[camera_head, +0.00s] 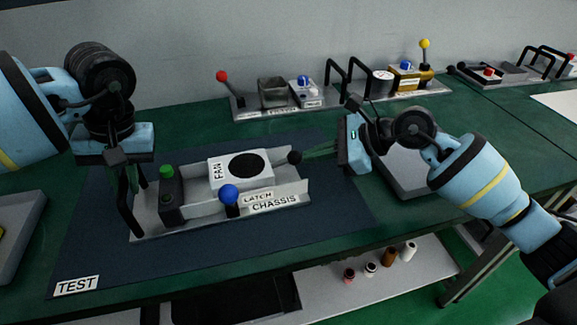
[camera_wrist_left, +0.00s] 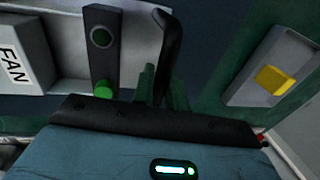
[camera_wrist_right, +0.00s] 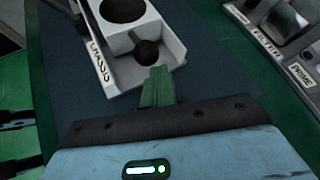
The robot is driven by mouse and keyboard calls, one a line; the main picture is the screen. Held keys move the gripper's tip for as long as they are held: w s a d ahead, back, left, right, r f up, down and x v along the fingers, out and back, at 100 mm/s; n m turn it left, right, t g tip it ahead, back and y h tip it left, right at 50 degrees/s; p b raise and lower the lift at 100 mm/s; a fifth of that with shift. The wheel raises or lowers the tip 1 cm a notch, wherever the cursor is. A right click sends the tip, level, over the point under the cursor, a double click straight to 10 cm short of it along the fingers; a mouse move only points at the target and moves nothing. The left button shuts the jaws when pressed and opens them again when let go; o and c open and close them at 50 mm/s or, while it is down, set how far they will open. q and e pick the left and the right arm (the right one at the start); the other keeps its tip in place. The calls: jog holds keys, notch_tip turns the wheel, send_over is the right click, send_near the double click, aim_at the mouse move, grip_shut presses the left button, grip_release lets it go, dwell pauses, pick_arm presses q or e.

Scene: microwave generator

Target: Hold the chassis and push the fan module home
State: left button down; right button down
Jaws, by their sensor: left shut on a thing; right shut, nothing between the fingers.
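The grey chassis (camera_head: 290,188) lies on the dark blue mat, with a black handle (camera_head: 124,211) at its left end. The white fan module (camera_head: 226,176), with a round black fan, sits inside the chassis between its side walls. A black ball knob (camera_head: 295,157) is at the module's right end. My left gripper (camera_head: 132,180) is shut on the black handle, which also shows in the left wrist view (camera_wrist_left: 172,50). My right gripper (camera_head: 308,152) is shut and empty, its fingertips at the knob (camera_wrist_right: 146,53); whether they touch I cannot tell.
A blue-knobbed latch (camera_head: 229,194) is on the chassis's near side. A dark block with a green button (camera_head: 167,172) stands at its left end. A grey tray (camera_head: 405,172) lies under my right arm. Labelled fixtures (camera_head: 280,97) line the back.

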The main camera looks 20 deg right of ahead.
aim_at(300, 154)
pick_arm(q)
jog(key=shift+s+d+f, duration=0.1)
jog(key=shift+d+f, duration=0.05)
jog(key=shift+f, duration=0.1)
pick_arm(e)
jog(key=shift+a, duration=1.55)
jog(key=shift+a+r, duration=0.1)
jog(key=shift+a, duration=0.55)
jog(key=shift+d+r, duration=1.4)
